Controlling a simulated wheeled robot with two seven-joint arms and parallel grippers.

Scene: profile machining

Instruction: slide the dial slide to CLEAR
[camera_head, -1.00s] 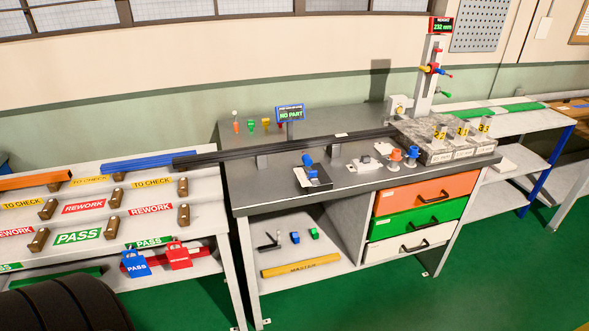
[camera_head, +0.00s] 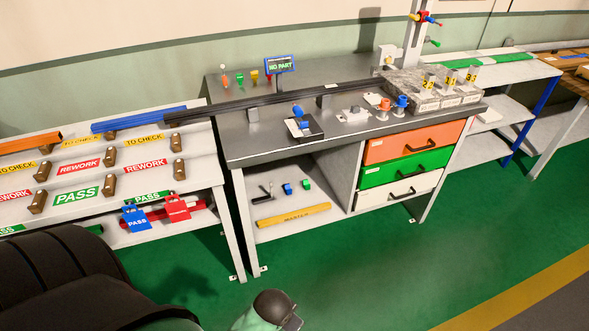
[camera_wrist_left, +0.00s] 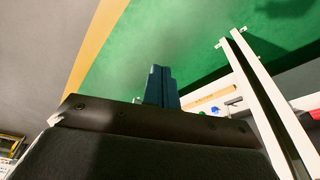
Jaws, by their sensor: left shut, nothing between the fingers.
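A small black-based fixture (camera_head: 312,131) with a blue part (camera_head: 298,112) on top and a pale label stands near the front of the grey bench (camera_head: 250,150). My left gripper (camera_wrist_left: 160,70) shows in the left wrist view as two dark blue fingers, shut and empty, over the green floor and well away from the bench top. My right gripper is not in view.
A long dark profile (camera_head: 280,98) lies across the bench on supports. Orange and blue knobbed pieces (camera_head: 401,102) stand right of the fixtures. Drawers (camera_head: 415,142) are below. A sorting table (camera_head: 90,150) stands left.

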